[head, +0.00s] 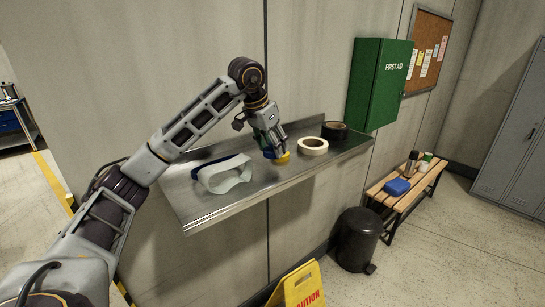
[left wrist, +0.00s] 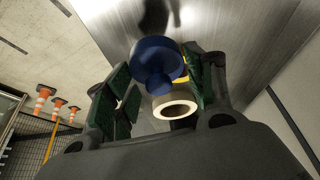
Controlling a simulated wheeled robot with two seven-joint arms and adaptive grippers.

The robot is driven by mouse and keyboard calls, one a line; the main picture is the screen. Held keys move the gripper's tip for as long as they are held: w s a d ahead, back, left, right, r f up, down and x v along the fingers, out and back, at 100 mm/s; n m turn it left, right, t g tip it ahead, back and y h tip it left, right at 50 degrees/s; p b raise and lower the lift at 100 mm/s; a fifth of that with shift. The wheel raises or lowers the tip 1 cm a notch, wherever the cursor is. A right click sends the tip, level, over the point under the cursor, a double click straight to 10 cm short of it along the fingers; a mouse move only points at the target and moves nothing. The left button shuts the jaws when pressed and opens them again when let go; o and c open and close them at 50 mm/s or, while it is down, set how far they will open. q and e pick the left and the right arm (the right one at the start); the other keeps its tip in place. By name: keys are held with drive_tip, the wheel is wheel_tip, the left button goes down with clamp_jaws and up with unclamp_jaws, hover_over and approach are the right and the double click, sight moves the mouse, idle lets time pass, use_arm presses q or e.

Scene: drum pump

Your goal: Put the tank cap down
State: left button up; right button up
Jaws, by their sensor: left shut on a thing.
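The tank cap, a blue round piece (head: 268,153), is in my left gripper (head: 273,145), low over the metal wall shelf (head: 222,202). In the left wrist view the blue cap (left wrist: 155,60) shows between the green-padded fingers of my left gripper (left wrist: 158,85), which is shut on it. I cannot tell whether the cap touches the shelf. A yellow thing (head: 282,159) lies right beside the cap, partly hidden by it in the left wrist view (left wrist: 183,70). My right gripper is not in view.
On the shelf, a white tape roll (head: 313,146) and a black roll (head: 334,131) lie right of my gripper; clear-framed goggles (head: 224,176) lie left. The shelf's front strip is bare. A green first aid cabinet (head: 378,85) hangs at its right end.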

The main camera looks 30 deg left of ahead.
sight(270, 150)
use_arm(q)
drive_tip(key=shift+f, duration=0.1)
idle(0.3)
drive_tip(key=shift+f, duration=2)
drive_tip(key=shift+f, duration=0.1)
drive_tip(key=o, duration=0.8)
drive_tip(key=shift+o, duration=0.2)
drive_tip(key=v, duration=1.2)
